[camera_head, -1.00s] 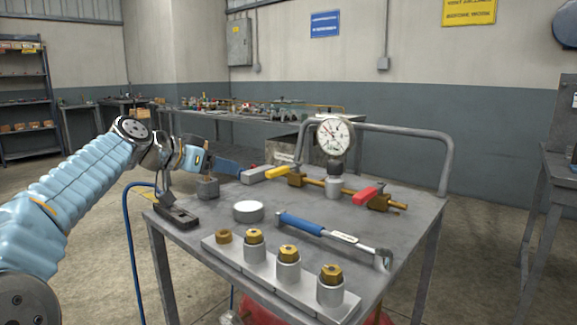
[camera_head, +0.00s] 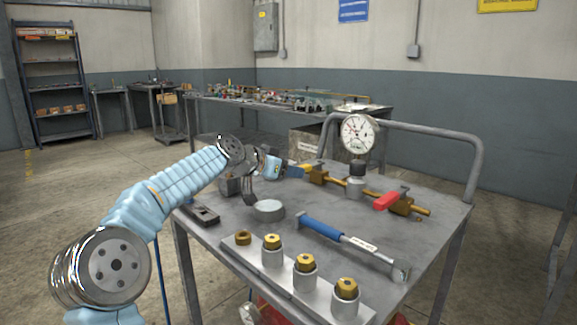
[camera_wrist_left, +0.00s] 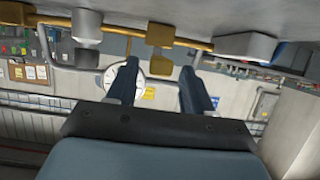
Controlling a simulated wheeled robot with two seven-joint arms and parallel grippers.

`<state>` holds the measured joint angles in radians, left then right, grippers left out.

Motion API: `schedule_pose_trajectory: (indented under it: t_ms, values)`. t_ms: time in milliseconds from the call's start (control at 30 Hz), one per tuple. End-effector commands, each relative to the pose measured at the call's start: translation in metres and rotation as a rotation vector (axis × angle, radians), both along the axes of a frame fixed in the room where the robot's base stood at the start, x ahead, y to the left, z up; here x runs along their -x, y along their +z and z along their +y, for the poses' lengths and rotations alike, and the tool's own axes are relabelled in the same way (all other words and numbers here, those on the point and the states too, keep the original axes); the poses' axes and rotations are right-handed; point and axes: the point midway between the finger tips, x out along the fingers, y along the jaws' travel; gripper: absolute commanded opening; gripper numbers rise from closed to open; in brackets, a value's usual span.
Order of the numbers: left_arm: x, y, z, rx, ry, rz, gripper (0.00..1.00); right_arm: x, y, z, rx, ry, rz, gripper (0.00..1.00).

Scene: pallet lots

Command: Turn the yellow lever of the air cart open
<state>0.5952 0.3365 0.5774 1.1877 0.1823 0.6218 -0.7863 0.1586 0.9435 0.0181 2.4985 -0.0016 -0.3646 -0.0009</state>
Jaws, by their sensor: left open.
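The air cart (camera_head: 440,205) carries a brass pipe (camera_head: 333,181) with a round white gauge (camera_head: 358,133) above it. The yellow lever (camera_head: 308,167) is at the pipe's left end, small and partly hidden by my left gripper. A red lever (camera_head: 387,201) is towards the right end. My left gripper (camera_head: 297,171) reaches over the cart from the left, close beside the yellow lever; I cannot tell whether they touch. In the left wrist view its fingers (camera_wrist_left: 162,82) are apart, with nothing gripped; the brass pipe (camera_wrist_left: 195,44) crosses beyond them. My right gripper is not in view.
A blue-handled torque wrench (camera_head: 325,229), a white puck (camera_head: 268,210) and a plate (camera_head: 262,267) with brass-topped fittings occupy the cart's front. A grey tube handle (camera_head: 425,130) rises at the back. A cluttered bench (camera_head: 225,105) stands behind.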

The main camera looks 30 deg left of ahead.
Motion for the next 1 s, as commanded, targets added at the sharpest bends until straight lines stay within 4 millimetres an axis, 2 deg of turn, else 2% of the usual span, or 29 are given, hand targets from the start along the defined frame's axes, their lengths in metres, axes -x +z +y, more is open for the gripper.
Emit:
schedule_pose_trajectory:
  t_ms: [300, 633, 900, 1000]
  values:
    - [-0.0028, -0.0016, -0.0012, 0.0, 0.0, 0.0, 0.51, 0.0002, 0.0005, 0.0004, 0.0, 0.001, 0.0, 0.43]
    - [-0.0025, -0.0013, -0.001, 0.0, 0.0, 0.0, 0.01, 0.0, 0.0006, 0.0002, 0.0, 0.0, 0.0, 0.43]
    - [-0.0029, -0.0012, -0.0003, 0.0, -0.003, 0.001, 0.0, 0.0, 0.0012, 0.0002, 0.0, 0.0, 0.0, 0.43]
    - [-0.0063, 0.0001, 0.0058, 0.001, -0.04, 0.005, 0.0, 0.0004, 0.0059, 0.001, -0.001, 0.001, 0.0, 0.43]
